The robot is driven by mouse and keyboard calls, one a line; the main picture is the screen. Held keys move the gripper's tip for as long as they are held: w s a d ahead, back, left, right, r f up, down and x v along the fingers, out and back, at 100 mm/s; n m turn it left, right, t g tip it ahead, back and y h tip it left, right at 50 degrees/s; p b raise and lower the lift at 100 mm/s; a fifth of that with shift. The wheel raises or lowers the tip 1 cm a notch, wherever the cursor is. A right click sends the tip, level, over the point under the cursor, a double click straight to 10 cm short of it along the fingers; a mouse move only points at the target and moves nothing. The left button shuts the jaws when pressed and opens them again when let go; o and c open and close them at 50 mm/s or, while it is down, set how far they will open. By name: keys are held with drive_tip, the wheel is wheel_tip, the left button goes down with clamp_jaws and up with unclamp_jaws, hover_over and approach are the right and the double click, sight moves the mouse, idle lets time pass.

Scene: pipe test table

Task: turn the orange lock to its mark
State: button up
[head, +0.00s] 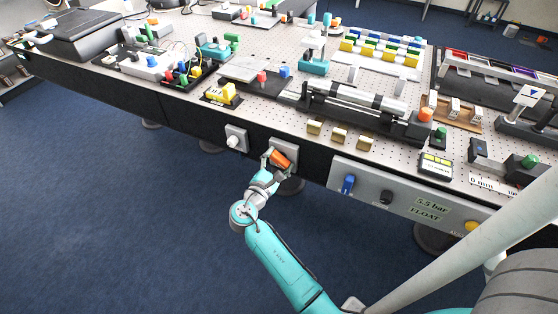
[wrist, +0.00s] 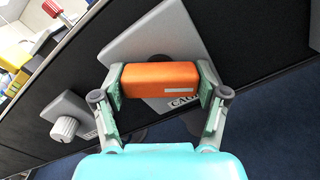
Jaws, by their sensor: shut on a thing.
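The orange lock (head: 279,159) is a block-shaped handle on a grey plate (head: 290,149) fixed to the table's dark front side. In the wrist view the orange lock (wrist: 158,79) lies across the middle, with a small white stripe near its lower right. My gripper (head: 272,160) is shut on it; in the wrist view its two fingers (wrist: 160,84) press on the lock's left and right ends. The grey plate (wrist: 150,40) sits tilted behind the lock in that view. Lettering on the plate is partly covered by the lock and a finger. I cannot make out the mark.
A smaller grey plate with a round white knob (head: 233,142) is left of the lock; the knob also shows in the wrist view (wrist: 64,128). A control panel with a blue switch (head: 348,184) is to the right. The floor (head: 120,210) in front is clear.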

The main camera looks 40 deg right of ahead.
drive_tip(key=m, duration=0.5)
drive_tip(key=shift+m, duration=0.3)
drive_tip(key=m, duration=0.5)
drive_tip(key=shift+m, duration=0.4)
drive_tip(key=shift+f, duration=0.1)
drive_tip(key=o, duration=1.2)
drive_tip(key=shift+c, duration=0.2)
drive_tip(key=v, duration=1.2)
